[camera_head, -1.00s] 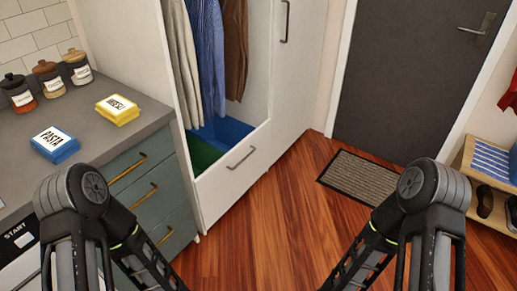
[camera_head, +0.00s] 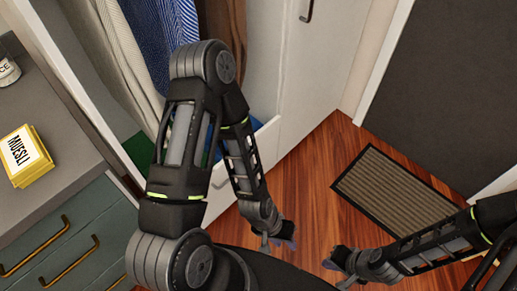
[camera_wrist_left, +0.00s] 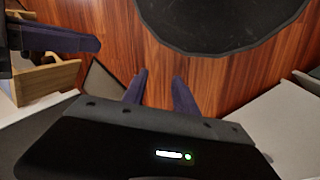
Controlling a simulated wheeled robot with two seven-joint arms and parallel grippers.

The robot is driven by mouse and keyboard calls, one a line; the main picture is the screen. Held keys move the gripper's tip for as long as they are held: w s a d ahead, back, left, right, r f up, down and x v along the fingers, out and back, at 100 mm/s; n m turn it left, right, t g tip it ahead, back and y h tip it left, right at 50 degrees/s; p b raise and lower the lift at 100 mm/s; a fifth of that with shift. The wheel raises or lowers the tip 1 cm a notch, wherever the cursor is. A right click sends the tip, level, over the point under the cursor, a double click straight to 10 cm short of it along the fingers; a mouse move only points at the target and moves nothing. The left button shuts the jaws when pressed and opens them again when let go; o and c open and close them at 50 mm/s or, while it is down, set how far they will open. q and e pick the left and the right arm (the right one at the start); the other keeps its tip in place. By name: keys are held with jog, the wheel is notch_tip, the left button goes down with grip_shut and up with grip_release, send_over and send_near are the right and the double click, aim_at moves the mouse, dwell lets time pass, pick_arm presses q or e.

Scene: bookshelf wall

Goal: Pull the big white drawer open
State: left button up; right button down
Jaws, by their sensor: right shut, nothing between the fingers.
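The big white drawer (camera_head: 268,146) is the low front of the wardrobe, with green and blue inside behind it. My left arm covers much of its front in the head view. A bit of its grey handle (camera_head: 220,184) shows beside the arm. My left gripper (camera_head: 284,240) hangs over the wooden floor, in front of the drawer and apart from the handle. Its two fingers are apart with bare floor between them in the left wrist view (camera_wrist_left: 160,88). My right gripper (camera_head: 332,264) is shut and empty, to the right of the left one.
Clothes (camera_head: 165,35) hang above the drawer. The counter with a yellow muesli box (camera_head: 25,157) and teal drawers (camera_head: 62,245) stands at left. A doormat (camera_head: 395,195) lies before the dark door (camera_head: 455,95). Floor between wardrobe and mat is clear.

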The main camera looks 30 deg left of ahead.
pick_arm(q)
jog(key=shift+w, duration=0.45)
pick_arm(e)
jog(key=shift+w, duration=0.4)
pick_arm(q)
jog(key=shift+s, duration=0.1)
pick_arm(e)
jog(key=shift+s, duration=0.1)
